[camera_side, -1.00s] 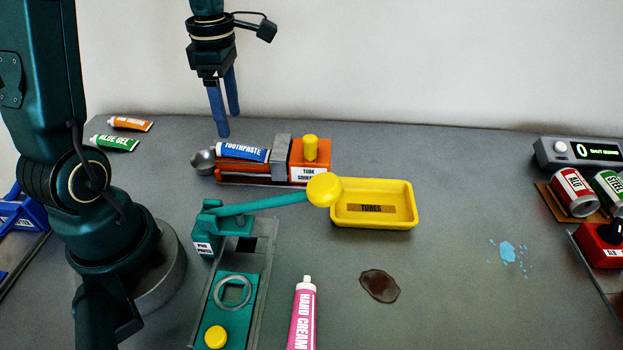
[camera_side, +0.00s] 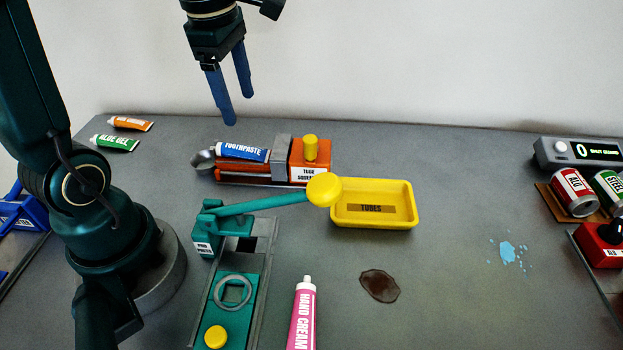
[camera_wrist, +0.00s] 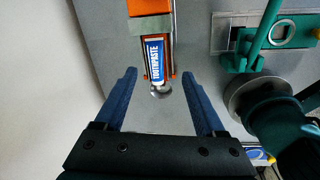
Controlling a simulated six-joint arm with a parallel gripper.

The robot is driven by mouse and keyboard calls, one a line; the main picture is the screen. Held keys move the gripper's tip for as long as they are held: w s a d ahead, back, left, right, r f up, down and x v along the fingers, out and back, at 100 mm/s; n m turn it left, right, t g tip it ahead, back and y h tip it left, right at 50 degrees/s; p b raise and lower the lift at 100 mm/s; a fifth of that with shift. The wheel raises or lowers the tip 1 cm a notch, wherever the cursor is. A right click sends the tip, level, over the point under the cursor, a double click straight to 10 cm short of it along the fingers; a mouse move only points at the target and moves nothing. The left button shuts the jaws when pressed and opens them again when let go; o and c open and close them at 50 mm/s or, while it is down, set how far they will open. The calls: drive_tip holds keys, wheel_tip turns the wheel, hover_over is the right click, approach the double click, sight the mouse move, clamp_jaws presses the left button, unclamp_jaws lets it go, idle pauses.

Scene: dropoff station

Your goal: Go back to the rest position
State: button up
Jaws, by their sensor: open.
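My gripper (camera_side: 240,108) is in the air above and behind the orange tube squeezer (camera_side: 310,160), near the back wall. Its two blue fingers are apart with nothing between them; the wrist view shows the open fingers (camera_wrist: 158,85) too. A blue and white toothpaste tube (camera_side: 242,152) lies in the squeezer, clear of the fingers. The toothpaste tube also shows in the wrist view (camera_wrist: 155,62), ahead of the fingertips, with a round metal end (camera_wrist: 161,91) near it.
A yellow tubes tray (camera_side: 345,217) stands beside the squeezer. A green pin press (camera_side: 240,285), pink hand cream (camera_side: 303,318) and a brown spill (camera_side: 380,286) are nearer the front. Two tubes (camera_side: 115,142) lie at back left. Cans (camera_side: 572,192) are at right.

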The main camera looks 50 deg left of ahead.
drive_tip(key=s+d+m+t, duration=0.2)
drive_tip(key=s+d+m, duration=0.2)
drive_tip(key=m, duration=0.8)
drive_tip(key=s+d+m+t, duration=0.2)
drive_tip(key=s+d+m, duration=0.2)
drive_tip(key=m, duration=0.8)
drive_tip(key=shift+s+d+r+m+h, duration=0.2)
drive_tip(key=shift+d+m+h, duration=0.15)
drive_tip(key=shift+d, duration=0.45)
